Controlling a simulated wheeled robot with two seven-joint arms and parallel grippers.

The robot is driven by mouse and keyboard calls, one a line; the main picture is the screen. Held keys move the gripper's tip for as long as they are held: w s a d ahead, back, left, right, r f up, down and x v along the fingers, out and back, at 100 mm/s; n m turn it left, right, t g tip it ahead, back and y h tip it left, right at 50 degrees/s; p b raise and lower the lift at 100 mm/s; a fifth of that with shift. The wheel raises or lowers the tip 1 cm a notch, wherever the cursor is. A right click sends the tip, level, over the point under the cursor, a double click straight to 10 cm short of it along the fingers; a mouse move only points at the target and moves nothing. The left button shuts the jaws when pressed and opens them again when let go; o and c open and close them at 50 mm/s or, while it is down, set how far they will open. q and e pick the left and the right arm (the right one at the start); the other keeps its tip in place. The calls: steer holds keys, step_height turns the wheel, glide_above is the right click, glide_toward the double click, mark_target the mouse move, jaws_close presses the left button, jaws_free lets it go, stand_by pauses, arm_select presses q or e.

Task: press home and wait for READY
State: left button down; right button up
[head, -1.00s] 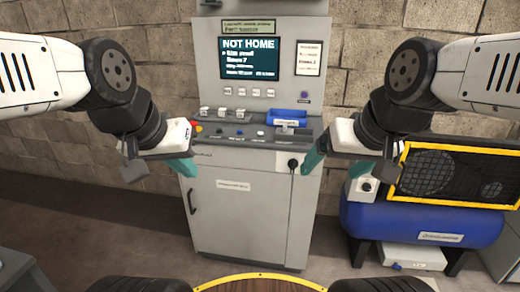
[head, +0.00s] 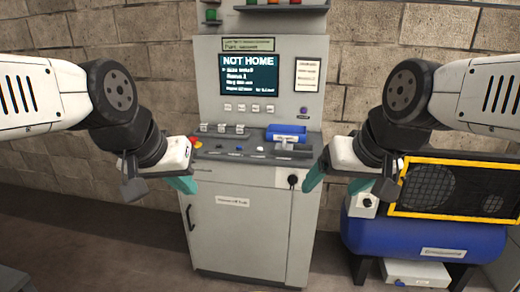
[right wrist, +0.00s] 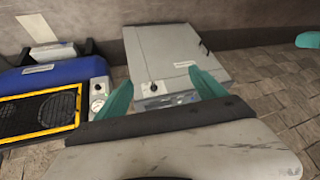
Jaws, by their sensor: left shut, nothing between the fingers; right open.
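The grey control cabinet (head: 240,228) stands ahead against the block wall. Its screen (head: 252,83) reads NOT HOME, with smaller lines below that are too small to read surely. A row of small buttons (head: 242,108) sits under the screen. My left gripper (head: 187,184) is shut and empty, in front of the cabinet's left edge. My right gripper (head: 337,183) is open and empty, right of the cabinet; its teal fingers show in the right wrist view (right wrist: 160,97).
A blue compressor (head: 415,232) with a yellow-framed black grille (head: 450,187) stands right of the cabinet, below my right arm. A shelf (head: 282,8) with coloured items is above the cabinet. The floor left of the cabinet is clear.

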jaws_close()
stand_by(1.5)
